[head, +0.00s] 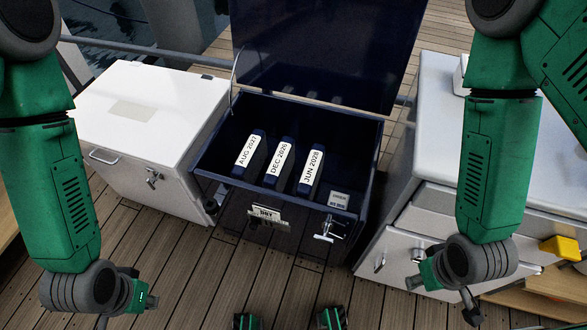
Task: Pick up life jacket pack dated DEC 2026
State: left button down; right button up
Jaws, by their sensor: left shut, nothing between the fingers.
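Three dark blue packs with white date labels stand side by side in an open dark blue box (228,168). The middle pack (279,160) reads DEC 2026. The left pack (249,151) reads AUG 2027 and the right pack (312,168) reads JUN 2028. My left gripper (103,321) is low at the lower left, shut and empty, well apart from the packs. My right gripper (472,312) is low at the lower right, also apart from the packs; its fingers are too small and dark to read.
The box's lid (315,50) stands raised behind it. A white chest (150,100) with a latch is on the left. A white cabinet (500,160) with drawers is on the right. A yellow object (561,247) lies beside it. Wooden deck (150,260) is bare in front.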

aim_at(276, 177)
jog(key=i+j, duration=0.2)
jog(key=j, duration=0.2)
jog(key=i+j, duration=0.25)
jog(key=j, duration=0.2)
jog(key=j+z, duration=0.1)
jog(key=z, duration=0.35)
jog(key=j+z, duration=0.1)
jog(key=z, duration=0.35)
jog(key=i+j+z, duration=0.1)
jog(key=z, duration=0.35)
jog(key=j+z, duration=0.1)
jog(key=z, duration=0.35)
